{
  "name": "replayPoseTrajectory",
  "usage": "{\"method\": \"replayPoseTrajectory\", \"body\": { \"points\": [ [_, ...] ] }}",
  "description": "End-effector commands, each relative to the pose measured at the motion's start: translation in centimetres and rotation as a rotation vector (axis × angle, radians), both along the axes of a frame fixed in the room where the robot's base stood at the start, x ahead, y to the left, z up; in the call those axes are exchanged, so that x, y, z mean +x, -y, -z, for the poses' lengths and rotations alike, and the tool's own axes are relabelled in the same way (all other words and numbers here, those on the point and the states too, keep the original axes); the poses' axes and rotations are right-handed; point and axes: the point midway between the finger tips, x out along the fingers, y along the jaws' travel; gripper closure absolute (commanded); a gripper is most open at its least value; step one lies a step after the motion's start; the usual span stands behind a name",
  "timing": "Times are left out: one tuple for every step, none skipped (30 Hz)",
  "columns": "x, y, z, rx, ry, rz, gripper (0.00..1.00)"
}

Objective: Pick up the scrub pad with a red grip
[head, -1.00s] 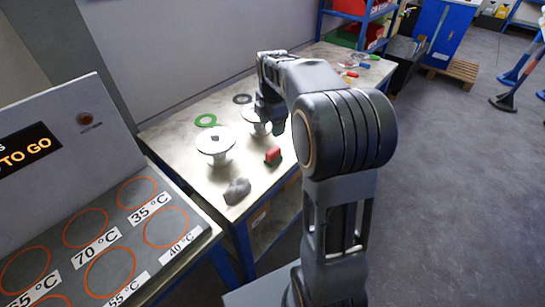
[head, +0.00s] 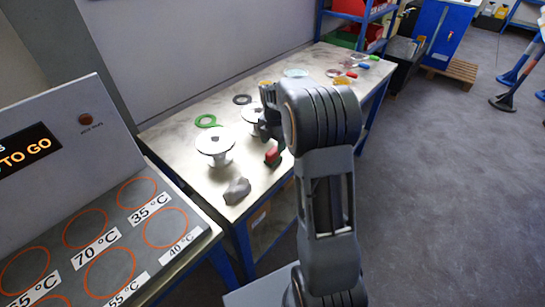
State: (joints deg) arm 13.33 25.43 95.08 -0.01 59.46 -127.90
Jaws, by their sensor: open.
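The scrub pad with a red grip (head: 272,156) lies on the light-topped table (head: 185,140), near its front edge. Its red grip is on top and a dark green part shows below and to its right. My gripper (head: 268,128) is above and just behind the pad in the picture, apart from it as far as I can tell. Its fingers are dark and partly hidden by my own arm. I see nothing held in it.
Two white flanged vessels (head: 216,144) (head: 251,113) stand left of and behind the pad. A grey lump (head: 236,191) lies nearer the front. A green ring (head: 206,121) and a dark ring (head: 242,99) lie at the back. Small coloured tools (head: 345,79) lie at the far end.

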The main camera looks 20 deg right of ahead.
Motion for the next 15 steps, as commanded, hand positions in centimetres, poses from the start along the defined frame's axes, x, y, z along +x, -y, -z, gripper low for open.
{"method": "replayPoseTrajectory", "body": {
  "points": [
    [0.0, -0.1, 0.5, 0.001, -0.003, 0.000, 0.36],
    [0.0, -0.1, 0.8, 0.001, -0.004, 0.000, 0.36],
    [0.0, -0.1, 1.4, 0.001, -0.004, 0.000, 0.36],
    [0.0, -0.2, 1.9, 0.001, -0.005, 0.000, 0.36],
    [0.0, -0.2, 2.3, 0.001, -0.005, 0.000, 0.36],
    [0.0, -0.2, 2.8, 0.001, -0.004, 0.000, 0.36],
    [0.0, -0.2, 3.2, 0.001, -0.004, 0.001, 0.36],
    [0.0, -0.2, 3.6, 0.001, -0.004, 0.001, 0.36],
    [0.0, -0.2, 4.0, 0.001, -0.003, 0.001, 0.36],
    [0.0, -0.2, 4.2, 0.001, -0.003, 0.001, 0.36],
    [0.0, -0.2, 4.4, 0.000, -0.002, 0.001, 0.36],
    [0.0, -0.2, 4.6, 0.000, -0.001, 0.001, 0.36],
    [0.0, -0.2, 4.8, 0.000, -0.001, 0.001, 0.36],
    [0.0, -0.2, 4.8, 0.000, -0.001, 0.001, 0.36],
    [0.0, -0.2, 4.9, 0.000, -0.001, 0.001, 0.36]
  ]
}}
